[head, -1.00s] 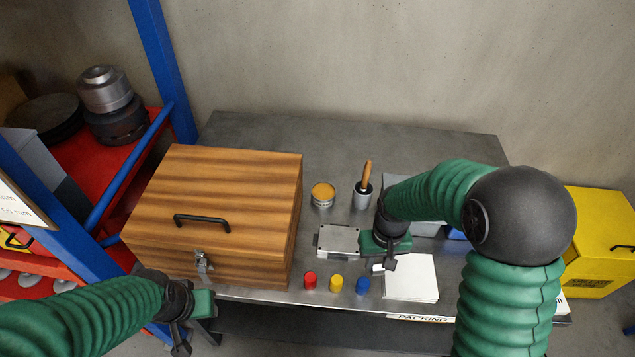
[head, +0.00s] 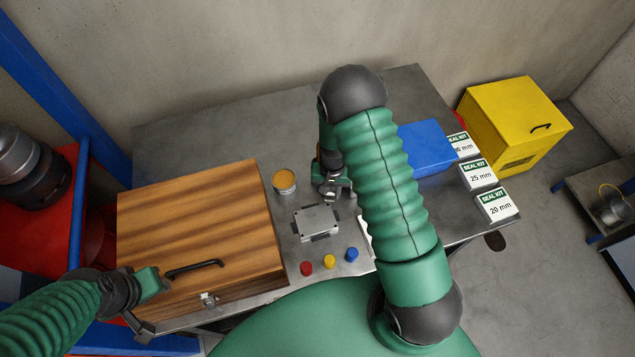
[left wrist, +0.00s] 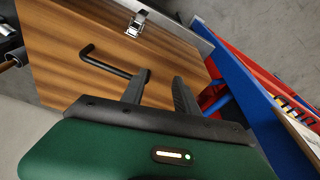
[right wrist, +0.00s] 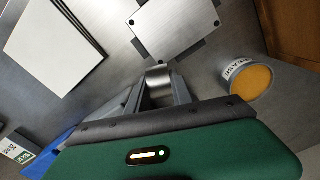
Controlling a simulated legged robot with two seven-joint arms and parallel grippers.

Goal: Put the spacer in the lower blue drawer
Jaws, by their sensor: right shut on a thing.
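My right gripper (head: 333,190) is shut on a small silvery metal cylinder, which looks like the spacer (right wrist: 158,82), over the bench just behind the grey metal box. Only part of the spacer shows between the fingers in the right wrist view. A blue block (head: 424,147) stands on the bench right of my right arm; it seems to be the blue drawer unit. The arm hides its left part, and I cannot tell upper from lower drawer or whether one is open. My left gripper (left wrist: 160,92) is open and empty above the wooden chest.
The wooden chest (head: 200,235) fills the bench's left. An orange-filled tin (head: 284,181), the grey metal box (head: 317,223) and red, yellow and blue buttons (head: 329,262) are near my right gripper. Seal kit boxes (head: 478,174) line the right edge. A yellow box (head: 518,110) stands beyond.

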